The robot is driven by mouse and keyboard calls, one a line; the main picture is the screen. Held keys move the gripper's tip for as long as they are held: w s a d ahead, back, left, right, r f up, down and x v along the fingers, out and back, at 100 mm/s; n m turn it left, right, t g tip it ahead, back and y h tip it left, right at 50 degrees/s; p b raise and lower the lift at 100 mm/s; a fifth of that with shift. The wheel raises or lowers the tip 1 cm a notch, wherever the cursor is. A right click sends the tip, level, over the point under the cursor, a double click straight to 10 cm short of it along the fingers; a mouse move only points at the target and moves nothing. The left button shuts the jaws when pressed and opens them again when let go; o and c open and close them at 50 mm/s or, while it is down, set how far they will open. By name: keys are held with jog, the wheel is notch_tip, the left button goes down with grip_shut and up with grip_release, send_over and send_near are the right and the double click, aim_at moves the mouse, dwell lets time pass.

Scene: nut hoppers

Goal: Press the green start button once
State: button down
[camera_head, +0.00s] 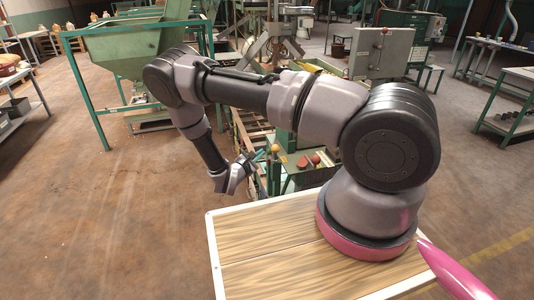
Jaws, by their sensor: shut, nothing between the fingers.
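My gripper (250,160) is left of the picture's middle, at the end of my bent arm. Its fingers are shut and empty, and they point right and slightly up. They are beside a green machine frame with a small yellow knob (275,148) on a post. I cannot tell whether the fingertips touch anything. I cannot make out the green start button. Small red round parts (302,161) sit on a green machine top right of the gripper. A grey upright box (381,53) stands farther back. My arm hides part of the machine.
A green hopper (130,48) on a green frame stands at the back left. Workbenches stand along the left and right sides, such as the right bench (518,78). The brown floor (100,220) at the left and front left is open.

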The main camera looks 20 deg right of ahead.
jog(key=shift+d, duration=0.5)
dwell(0.9)
jog(key=shift+a, duration=0.95)
jog(key=shift+a, duration=2.5)
jog(key=shift+r, duration=0.1)
